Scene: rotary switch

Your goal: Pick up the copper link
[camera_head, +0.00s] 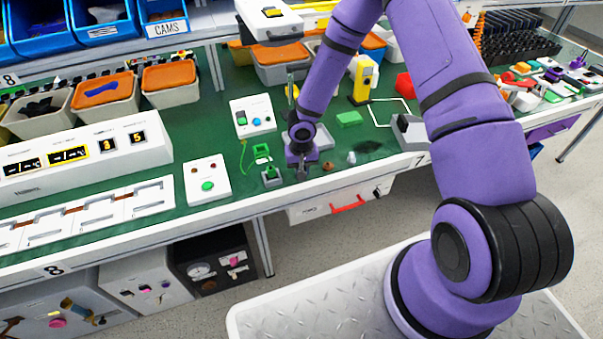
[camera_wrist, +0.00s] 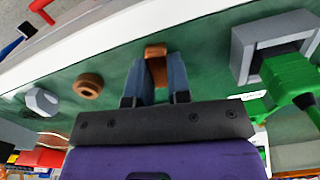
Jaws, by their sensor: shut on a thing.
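My gripper (camera_head: 302,172) is low over the front part of the green bench top. In the wrist view, its two grey-blue fingers (camera_wrist: 156,75) are shut on a small copper-brown piece, the copper link (camera_wrist: 156,52), which sits between the fingertips. Part of the link is hidden by the fingers. In the head view the link is too small and covered to make out. I cannot tell whether it still touches the bench.
A copper ring (camera_wrist: 88,85) and a pale grey nut (camera_wrist: 41,100) lie beside my gripper. A grey socket box (camera_wrist: 270,42) with a green part (camera_wrist: 288,82) stands on the other side. A white button panel (camera_head: 207,180) is farther left. The bench's white front edge (camera_head: 340,178) is close.

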